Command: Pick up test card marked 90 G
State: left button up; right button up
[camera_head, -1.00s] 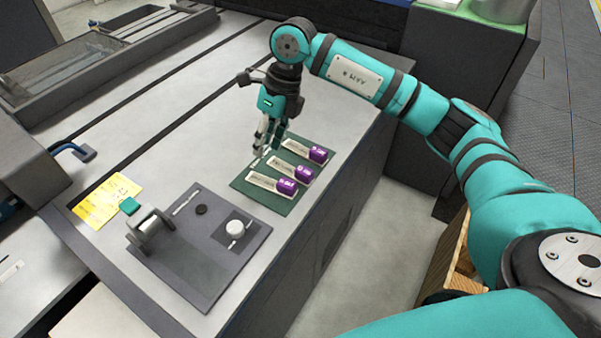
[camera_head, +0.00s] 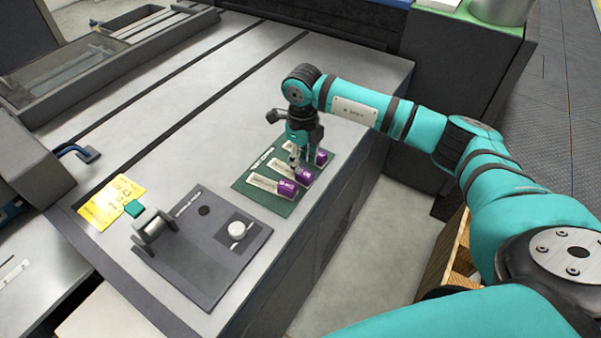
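A green mat (camera_head: 258,165) marked "TEST CARDS" lies near the right edge of the grey bench. On it lie three pale cards with purple end blocks: a near one (camera_head: 264,183), a middle one (camera_head: 281,167) and a far one (camera_head: 289,146). Their labels are too small to read, so I cannot tell which is 90 G. My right gripper (camera_head: 301,163) points down over the mat, between the middle and far cards, with its fingers partly covering the far one. I cannot tell whether it touches a card or how far its fingers are apart. My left gripper is not in view.
A dark board (camera_head: 200,262) with a roller device (camera_head: 152,226), a black disc and a white round knob (camera_head: 237,230) lies left of the mat. A yellow sheet (camera_head: 108,203) is further left. The bench behind the mat is clear. A wooden crate (camera_head: 445,258) stands on the floor to the right.

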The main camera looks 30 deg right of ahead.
aim_at(302, 172)
notch_tip(302, 172, down, 4)
jog(key=shift+w+f+p, duration=0.1)
jog(key=shift+p, duration=0.65)
jog(key=shift+f, duration=0.6)
grip_shut()
